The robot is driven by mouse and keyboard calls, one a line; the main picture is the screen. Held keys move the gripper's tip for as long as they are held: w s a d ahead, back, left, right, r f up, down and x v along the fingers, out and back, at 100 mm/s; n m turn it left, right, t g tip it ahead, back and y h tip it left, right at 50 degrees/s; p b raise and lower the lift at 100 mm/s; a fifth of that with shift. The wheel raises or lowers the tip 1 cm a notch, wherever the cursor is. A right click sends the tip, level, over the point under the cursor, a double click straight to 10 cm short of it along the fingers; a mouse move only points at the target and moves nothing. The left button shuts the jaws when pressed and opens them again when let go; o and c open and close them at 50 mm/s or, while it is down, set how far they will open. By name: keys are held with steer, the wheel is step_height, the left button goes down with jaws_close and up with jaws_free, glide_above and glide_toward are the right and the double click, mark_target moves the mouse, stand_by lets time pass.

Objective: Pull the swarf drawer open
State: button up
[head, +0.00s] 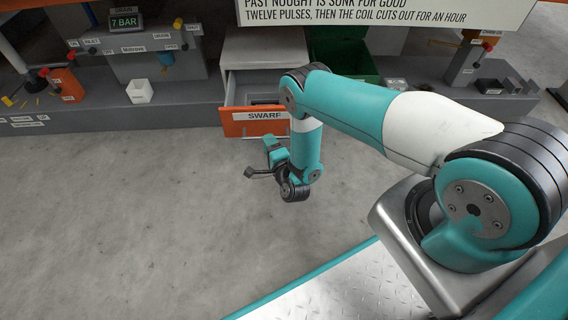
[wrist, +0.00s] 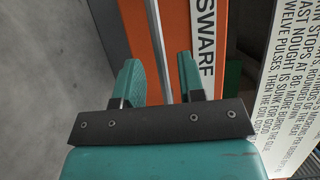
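The swarf drawer (head: 245,128) has an orange front with a white SWARF label and stands partly out of its grey-white cabinet (head: 262,48); its inside shows behind the front. In the wrist view the orange front (wrist: 180,35) fills the middle, with a thin metal bar handle (wrist: 158,40) running along it. My gripper (wrist: 160,78) is open, its two teal fingers on either side of the bar with gaps showing. In the head view my gripper (head: 272,148) is just in front of the drawer, and my arm hides the drawer's right end.
A green bin (head: 345,60) stands right of the cabinet. Grey benches with a white cup (head: 140,91), an orange block (head: 66,84) and labelled fittings lie to the left. A sign board (head: 390,12) hangs above. The concrete floor (head: 120,210) in front is clear.

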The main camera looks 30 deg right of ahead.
steer(key=s+p, duration=1.2)
steer(key=s, duration=0.2)
steer(key=shift+a+p, duration=0.3)
steer(key=shift+p, duration=0.05)
